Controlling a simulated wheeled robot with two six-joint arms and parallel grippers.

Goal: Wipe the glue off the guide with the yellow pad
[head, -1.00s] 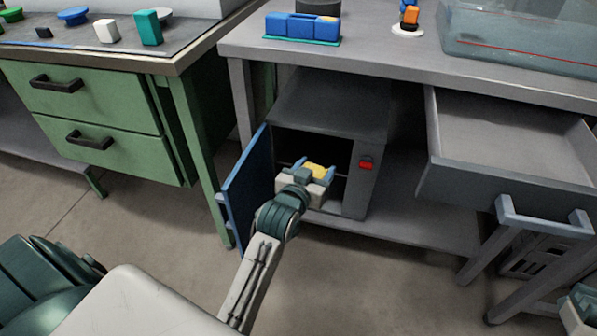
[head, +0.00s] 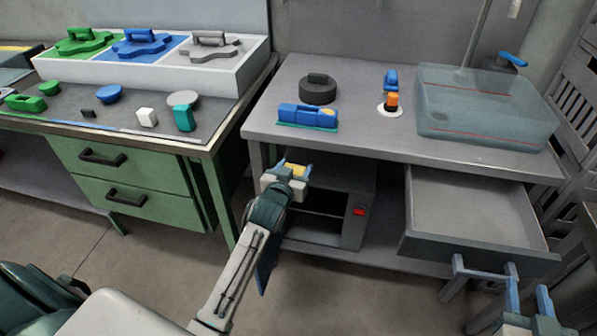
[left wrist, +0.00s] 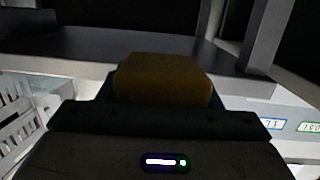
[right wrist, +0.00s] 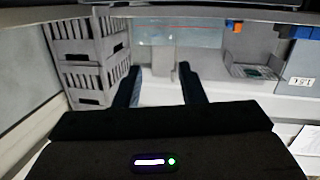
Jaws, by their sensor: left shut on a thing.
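The yellow pad (head: 296,168) is between the fingers of my left gripper (head: 288,172), which is shut on it in front of the bench, just below the tabletop edge. In the left wrist view the pad (left wrist: 163,80) shows as a dim brownish-yellow block. A blue device on a green base (head: 307,116) sits at the bench's front left, with a yellowish patch at its right end; I cannot tell whether this is the guide or glue. My right gripper (head: 528,283) is open and empty by the open drawer's handle; its spread fingers also show in the right wrist view (right wrist: 161,85).
The open cabinet (head: 325,220) is under the grey bench (head: 360,142). An open drawer (head: 480,215) juts out at right. A black reel (head: 318,90), an orange-and-blue item (head: 391,93) and a clear tank (head: 485,105) stand on the bench. A green-drawer table (head: 130,175) is at left.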

